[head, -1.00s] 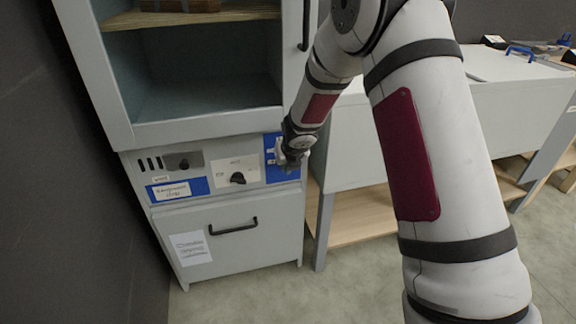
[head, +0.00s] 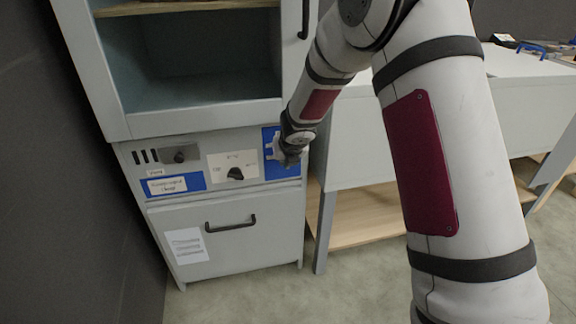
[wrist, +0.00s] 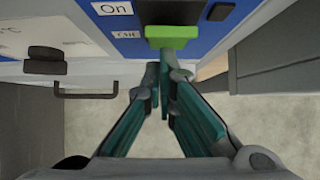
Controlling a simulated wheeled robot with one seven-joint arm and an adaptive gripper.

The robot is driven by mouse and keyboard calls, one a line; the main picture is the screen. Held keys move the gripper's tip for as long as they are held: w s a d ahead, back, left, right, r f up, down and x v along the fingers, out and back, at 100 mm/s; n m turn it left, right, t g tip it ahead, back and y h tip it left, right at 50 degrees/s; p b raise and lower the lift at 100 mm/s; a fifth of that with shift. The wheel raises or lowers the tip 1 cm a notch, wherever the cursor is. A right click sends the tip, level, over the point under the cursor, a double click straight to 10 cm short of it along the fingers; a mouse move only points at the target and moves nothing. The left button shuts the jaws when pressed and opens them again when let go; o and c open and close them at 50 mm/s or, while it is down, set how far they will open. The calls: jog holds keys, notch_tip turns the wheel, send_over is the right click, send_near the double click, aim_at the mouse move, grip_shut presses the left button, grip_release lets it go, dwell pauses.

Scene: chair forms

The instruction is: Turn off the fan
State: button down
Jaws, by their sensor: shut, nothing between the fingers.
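The blue switch panel (head: 270,135) is on the upper right of the cabinet front, partly hidden by my gripper (head: 289,160) in the head view.
A dark knob (head: 236,174) on a pale plate is left of the panel. A drawer with a black handle (head: 230,226) is below. An open hood compartment (head: 200,85) is above. A grey bench (head: 350,140) stands close on the right.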

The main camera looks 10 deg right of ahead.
jog(key=shift+a+r, duration=0.1)
jog(key=shift+r, duration=0.15)
jog(key=shift+r+p, duration=0.75)
jog(key=shift+p, duration=0.2)
